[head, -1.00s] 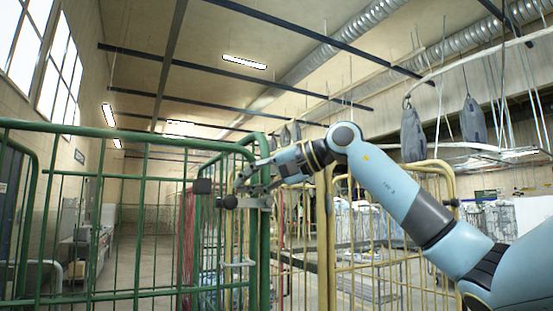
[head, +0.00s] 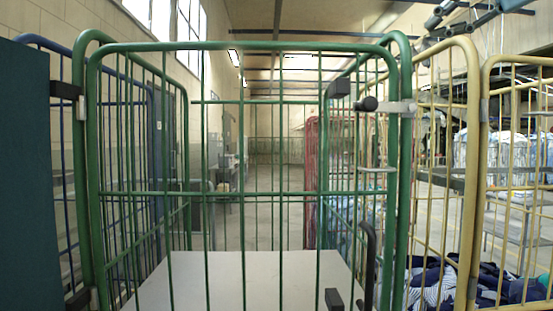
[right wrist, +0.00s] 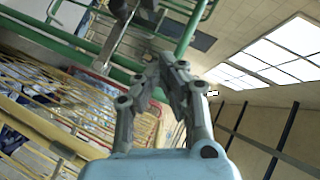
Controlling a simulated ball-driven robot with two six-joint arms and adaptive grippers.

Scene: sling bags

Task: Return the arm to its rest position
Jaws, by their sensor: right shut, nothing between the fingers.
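My right gripper (head: 440,14) shows only in part at the top right corner of the head view, high above the yellow cage. In the right wrist view my right gripper (right wrist: 165,62) has its two grey fingers drawn together at the tips, with nothing between them. It is clear of the green bars behind it. Most of my right arm is outside the head view. My left gripper is in neither view. No sling bag can be made out now.
A green wire cage (head: 240,193) with a pale base panel (head: 240,275) stands directly ahead. A yellow cage (head: 476,150) is on the right, with dark and striped cloth (head: 430,285) low down. A blue cage (head: 60,45) and a dark panel (head: 25,180) are on the left.

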